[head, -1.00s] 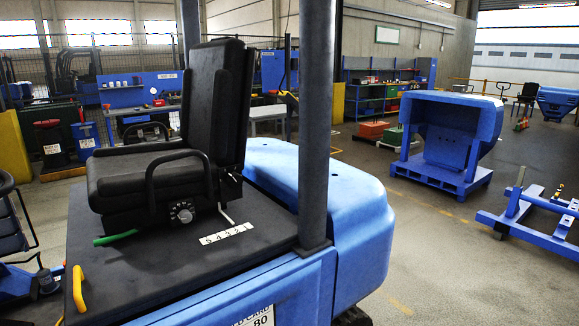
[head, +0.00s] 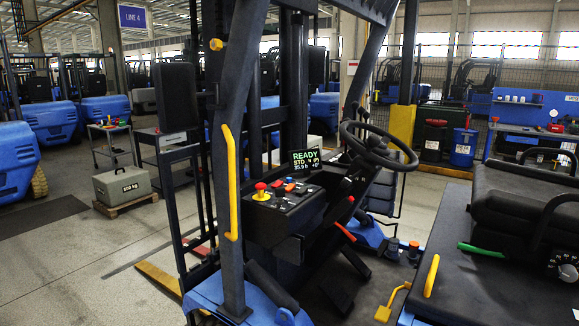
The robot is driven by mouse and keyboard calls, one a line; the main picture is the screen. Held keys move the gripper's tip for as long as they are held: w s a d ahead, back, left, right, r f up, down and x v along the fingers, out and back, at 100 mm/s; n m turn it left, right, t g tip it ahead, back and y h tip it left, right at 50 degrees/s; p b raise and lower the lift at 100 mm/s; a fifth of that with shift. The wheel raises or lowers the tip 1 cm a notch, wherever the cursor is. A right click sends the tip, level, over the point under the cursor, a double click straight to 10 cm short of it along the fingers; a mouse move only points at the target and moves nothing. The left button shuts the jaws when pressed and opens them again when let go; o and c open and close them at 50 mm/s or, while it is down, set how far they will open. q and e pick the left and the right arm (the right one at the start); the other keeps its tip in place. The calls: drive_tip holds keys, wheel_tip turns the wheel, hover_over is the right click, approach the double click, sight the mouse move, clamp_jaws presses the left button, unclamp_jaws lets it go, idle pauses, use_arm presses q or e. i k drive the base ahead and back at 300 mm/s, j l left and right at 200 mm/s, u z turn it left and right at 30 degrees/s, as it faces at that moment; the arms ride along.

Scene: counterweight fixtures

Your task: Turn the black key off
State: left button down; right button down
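The forklift's black control console (head: 275,228) stands left of the steering wheel (head: 411,160). On its top are a red button on a yellow base (head: 261,192), small red-orange controls (head: 290,187) and several small dark and pale controls. I cannot tell a black key apart among the dark parts; it is too small or hidden. A lit display (head: 306,164) above the console reads "READY" and "STD". Neither of my grippers is in view.
A blue-grey post with a yellow handrail (head: 231,182) stands left of the console. The black seat (head: 530,225) and a yellow handle (head: 432,276) are at the right. A grey 500 kg weight (head: 122,185) sits on a pallet at the left. Open floor lies at the lower left.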

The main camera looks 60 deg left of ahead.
sight(280, 192)
drive_tip(key=u, duration=1.85)
drive_tip(key=i+j+u, duration=0.1)
drive_tip(key=i+j, duration=0.3)
drive_tip(key=i, duration=0.15)
